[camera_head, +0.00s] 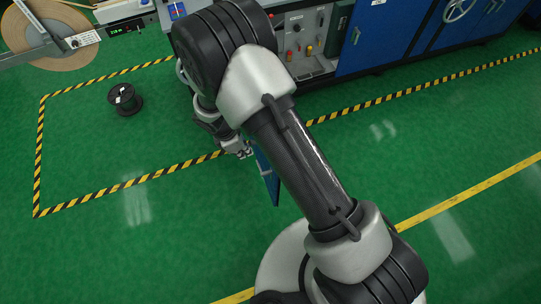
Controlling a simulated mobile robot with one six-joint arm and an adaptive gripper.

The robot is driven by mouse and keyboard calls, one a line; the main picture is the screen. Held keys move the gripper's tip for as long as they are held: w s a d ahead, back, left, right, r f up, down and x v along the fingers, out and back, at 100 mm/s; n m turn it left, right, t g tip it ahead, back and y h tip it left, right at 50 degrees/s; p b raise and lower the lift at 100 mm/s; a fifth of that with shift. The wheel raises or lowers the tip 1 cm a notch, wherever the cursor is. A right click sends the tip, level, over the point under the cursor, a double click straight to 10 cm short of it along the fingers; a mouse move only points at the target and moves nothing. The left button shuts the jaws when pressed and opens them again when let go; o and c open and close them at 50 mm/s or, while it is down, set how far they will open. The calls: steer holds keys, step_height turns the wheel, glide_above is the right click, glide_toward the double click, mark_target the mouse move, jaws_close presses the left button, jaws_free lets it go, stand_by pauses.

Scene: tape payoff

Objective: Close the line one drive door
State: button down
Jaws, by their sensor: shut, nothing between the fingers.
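A blue door (267,182) stands swung out from the machine, seen nearly edge-on from above. My arm hides its upper and right parts, and its hinge is hidden. I take it for the line one drive door, though no label shows on it. My gripper (246,153) is shut and empty, low beside the left face of the door, close to its top edge. I cannot tell whether it touches the door.
The machine has a grey control panel (304,42) and closed blue doors (374,38) at the back. A black spool (125,100) stands on the green floor at left, inside striped tape. A large tape roll (40,35) is at upper left. Floor at lower left is clear.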

steer(key=w+d+f+b, duration=0.1)
steer(key=d+f+b, duration=0.3)
steer(key=f, duration=0.6)
steer(key=shift+d+f+b, duration=0.3)
steer(key=shift+d+b, duration=0.1)
steer(key=shift+d, duration=0.65)
steer(key=shift+w, duration=0.1)
